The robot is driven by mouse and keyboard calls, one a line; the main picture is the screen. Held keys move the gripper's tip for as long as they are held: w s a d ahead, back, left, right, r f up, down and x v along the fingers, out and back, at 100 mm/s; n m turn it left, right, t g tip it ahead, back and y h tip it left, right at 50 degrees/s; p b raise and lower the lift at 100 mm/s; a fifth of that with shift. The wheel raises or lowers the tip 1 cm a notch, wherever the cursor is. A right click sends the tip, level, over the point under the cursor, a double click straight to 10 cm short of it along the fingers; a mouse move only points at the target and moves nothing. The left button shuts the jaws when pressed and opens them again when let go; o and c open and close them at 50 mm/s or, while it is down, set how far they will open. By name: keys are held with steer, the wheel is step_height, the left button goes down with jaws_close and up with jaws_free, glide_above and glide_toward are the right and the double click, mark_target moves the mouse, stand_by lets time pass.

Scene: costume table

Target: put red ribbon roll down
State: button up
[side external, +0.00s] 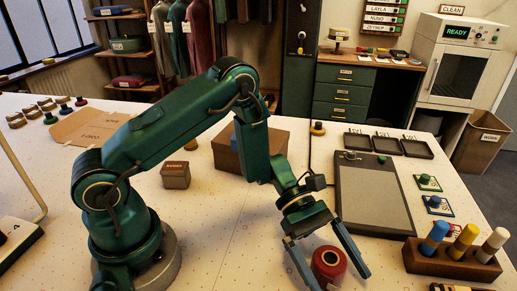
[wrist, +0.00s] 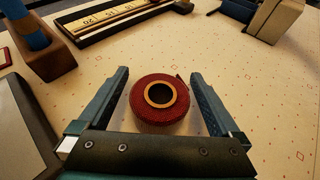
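In the wrist view the roll (wrist: 160,101) sits between the two fingers. A gap shows between the roll and each finger. My gripper (side external: 329,277) is open, with one finger on either side of the roll. It also shows open in the wrist view (wrist: 160,90). The roll appears to rest on the table, not held.
A wooden block with blue, yellow and white pegs (side external: 451,263) stands right of the roll. A grey board (side external: 376,195) lies behind it. A brown box (side external: 267,160) and a small box (side external: 176,175) stand farther left.

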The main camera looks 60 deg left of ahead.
steer(key=shift+r, duration=0.1)
steer(key=shift+a+r, duration=0.15)
steer(key=shift+a, duration=0.05)
steer(key=v, duration=1.1)
steer(key=shift+w+a+r, duration=0.1)
steer(key=shift+r, duration=0.05)
steer(key=s+a+r+m+t+y, duration=0.3)
steer(key=s+r+m+y, duration=0.2)
steer(key=m, duration=0.3)
steer(key=s+a+r+m+t+y, duration=0.3)
steer(key=s+r+m+y, duration=0.2)
steer(key=s+m+y, duration=0.2)
steer(key=shift+a+r+m+t+y, duration=0.2)
steer(key=shift+m+t+y, duration=0.1)
steer(key=shift+m+y, duration=0.6)
